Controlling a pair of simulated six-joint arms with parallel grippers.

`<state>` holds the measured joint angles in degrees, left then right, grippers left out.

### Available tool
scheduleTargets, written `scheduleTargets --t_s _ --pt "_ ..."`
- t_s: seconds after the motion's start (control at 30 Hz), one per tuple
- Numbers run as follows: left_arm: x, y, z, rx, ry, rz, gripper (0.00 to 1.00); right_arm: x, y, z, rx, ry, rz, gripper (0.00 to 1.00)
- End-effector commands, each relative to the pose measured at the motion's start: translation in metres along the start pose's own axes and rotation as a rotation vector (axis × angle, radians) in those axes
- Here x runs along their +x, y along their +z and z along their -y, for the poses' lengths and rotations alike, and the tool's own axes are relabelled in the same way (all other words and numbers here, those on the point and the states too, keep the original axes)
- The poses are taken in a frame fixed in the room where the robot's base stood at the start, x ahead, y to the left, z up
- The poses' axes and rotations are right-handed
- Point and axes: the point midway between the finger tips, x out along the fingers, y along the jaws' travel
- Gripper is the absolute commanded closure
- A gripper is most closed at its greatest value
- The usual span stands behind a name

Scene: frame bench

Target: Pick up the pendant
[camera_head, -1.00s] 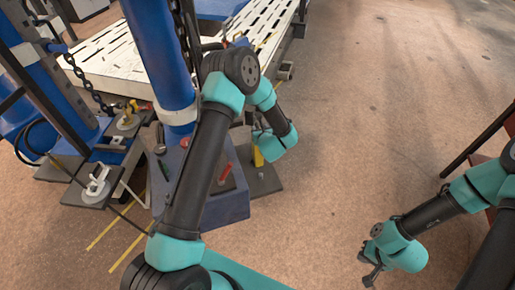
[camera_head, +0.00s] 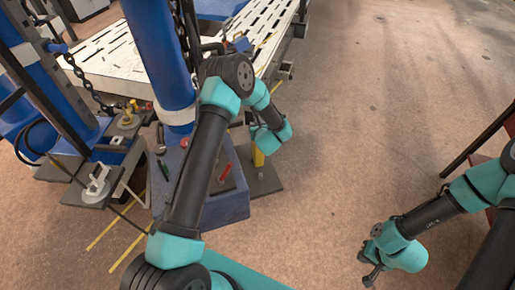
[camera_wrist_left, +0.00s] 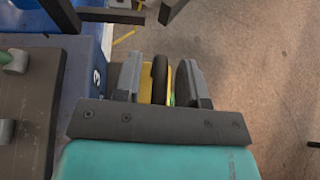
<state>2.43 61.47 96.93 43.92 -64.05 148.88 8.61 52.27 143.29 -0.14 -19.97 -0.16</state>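The yellow thing (camera_head: 258,157), probably the pendant, shows only as a small yellow part below my left gripper (camera_head: 266,145), beside the blue block. In the left wrist view a yellow and black thing (camera_wrist_left: 159,82) stands between the two fingers of my left gripper (camera_wrist_left: 160,80). The fingers are apart, one on each side of it. Whether they press on it cannot be told, and its lower part is hidden. My right gripper (camera_head: 366,268) is at the lower right over the floor, its fingers apart and empty.
A blue post (camera_head: 158,60) rises from a blue block (camera_head: 232,206) with small tools on its top. A white slotted bench (camera_head: 110,68) lies behind. A chain (camera_head: 88,88) hangs at the left. The brown floor (camera_head: 370,120) is open in the middle and right.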

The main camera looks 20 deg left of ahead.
Motion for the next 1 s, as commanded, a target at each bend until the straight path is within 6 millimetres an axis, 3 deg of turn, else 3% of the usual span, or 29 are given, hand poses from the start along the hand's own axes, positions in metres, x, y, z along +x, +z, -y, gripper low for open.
scheduleTargets --t_s 0.4,1.0 --pt "-0.0001 0.0001 0.0000 0.000 0.000 0.000 1.00 0.0000 0.0000 0.0000 0.000 0.000 0.000 1.00" --pt "-0.0001 0.0001 0.0000 0.000 0.000 0.000 1.00 0.0000 0.0000 0.0000 0.000 0.000 0.000 1.00"
